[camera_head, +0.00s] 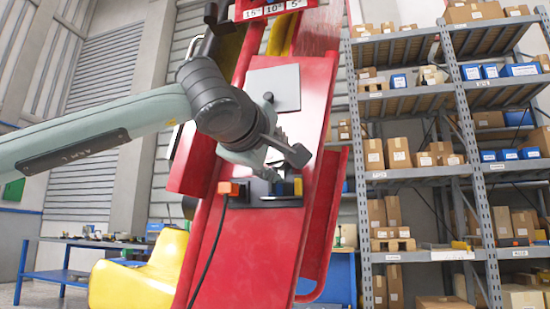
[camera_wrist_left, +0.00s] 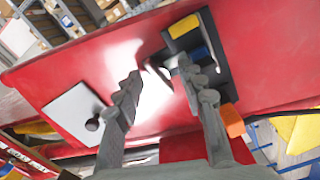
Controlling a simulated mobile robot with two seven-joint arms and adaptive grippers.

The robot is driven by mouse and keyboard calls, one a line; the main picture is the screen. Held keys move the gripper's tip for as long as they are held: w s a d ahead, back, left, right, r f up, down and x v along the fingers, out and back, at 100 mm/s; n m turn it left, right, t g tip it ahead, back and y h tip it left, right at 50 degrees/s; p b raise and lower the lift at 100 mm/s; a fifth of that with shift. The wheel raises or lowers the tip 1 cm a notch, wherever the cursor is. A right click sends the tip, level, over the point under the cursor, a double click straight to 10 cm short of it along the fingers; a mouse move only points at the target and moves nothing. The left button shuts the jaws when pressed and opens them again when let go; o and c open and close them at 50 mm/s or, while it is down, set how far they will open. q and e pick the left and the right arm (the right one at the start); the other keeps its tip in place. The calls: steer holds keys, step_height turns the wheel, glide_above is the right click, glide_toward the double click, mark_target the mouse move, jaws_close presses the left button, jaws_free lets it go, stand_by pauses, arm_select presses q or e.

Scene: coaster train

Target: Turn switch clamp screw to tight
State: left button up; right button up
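A black switch mount (camera_head: 282,200) sits on the sloping red panel (camera_head: 250,245). It carries a blue part (camera_head: 279,188), a yellow block (camera_head: 298,186) and an orange block (camera_head: 228,188) on its left. My left gripper (camera_head: 284,156) is just above the mount, its fingers spread. In the left wrist view the open fingers (camera_wrist_left: 158,76) point at the panel, the right finger overlapping the mount (camera_wrist_left: 216,66). A small dark and silver piece shows beside that finger, possibly the clamp screw; I cannot tell. Nothing is visibly gripped. My right gripper is not in view.
A grey plate with a black knob (camera_head: 272,88) is higher on the panel. A black cable (camera_head: 212,245) hangs from the orange block. Shelves with boxes (camera_head: 420,150) stand at the right, and a yellow seat-like shape (camera_head: 140,275) at the lower left.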

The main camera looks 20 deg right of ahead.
arm_select(q)
steer(key=v, duration=1.2)
stand_by(0.4)
